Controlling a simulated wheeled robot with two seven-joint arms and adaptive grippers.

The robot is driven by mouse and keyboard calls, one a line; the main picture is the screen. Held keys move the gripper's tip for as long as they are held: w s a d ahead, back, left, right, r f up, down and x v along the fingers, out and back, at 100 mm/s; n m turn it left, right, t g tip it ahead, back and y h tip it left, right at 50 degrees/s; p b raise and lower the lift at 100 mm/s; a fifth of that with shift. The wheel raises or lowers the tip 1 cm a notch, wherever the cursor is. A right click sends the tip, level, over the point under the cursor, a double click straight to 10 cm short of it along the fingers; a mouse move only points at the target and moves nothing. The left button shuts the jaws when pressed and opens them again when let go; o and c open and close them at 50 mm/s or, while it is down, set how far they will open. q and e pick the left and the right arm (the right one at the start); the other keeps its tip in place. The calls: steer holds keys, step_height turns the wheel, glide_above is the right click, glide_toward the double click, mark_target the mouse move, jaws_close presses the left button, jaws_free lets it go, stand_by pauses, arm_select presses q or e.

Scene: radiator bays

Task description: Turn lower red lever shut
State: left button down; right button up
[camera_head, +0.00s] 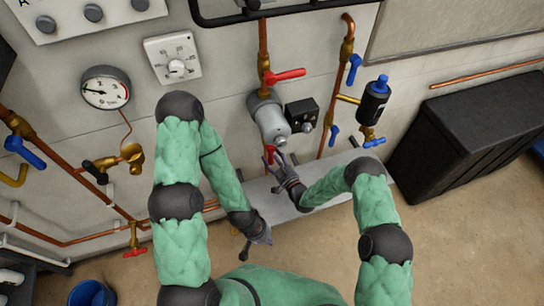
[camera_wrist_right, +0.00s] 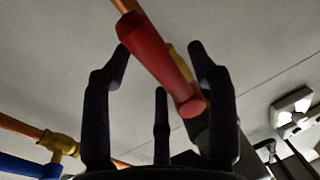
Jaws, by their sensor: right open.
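The lower red lever (camera_head: 269,154) sits on the copper pipe just below the grey pump. My right gripper (camera_head: 282,162) is open right at it, with its fingers pointing up toward the wall. In the right wrist view the red lever (camera_wrist_right: 160,65) slants down to the right between the spread fingers of my right gripper (camera_wrist_right: 160,75). The fingers are around it but not closed on it. The lever's pivot is not clearly seen. My left gripper (camera_head: 258,240) hangs lower, away from the lever, over the grey ledge; its opening is unclear.
An upper red lever (camera_head: 285,76) is above the grey pump (camera_head: 268,116). Blue levers (camera_head: 353,69) and a black-blue filter (camera_head: 374,101) are to the right. A gauge (camera_head: 105,88) and more pipes are on the left. A black chest (camera_head: 470,135) stands at right; the floor before it is clear.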

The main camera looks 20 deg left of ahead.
steer(key=shift+w+a, duration=0.4)
jaws_close()
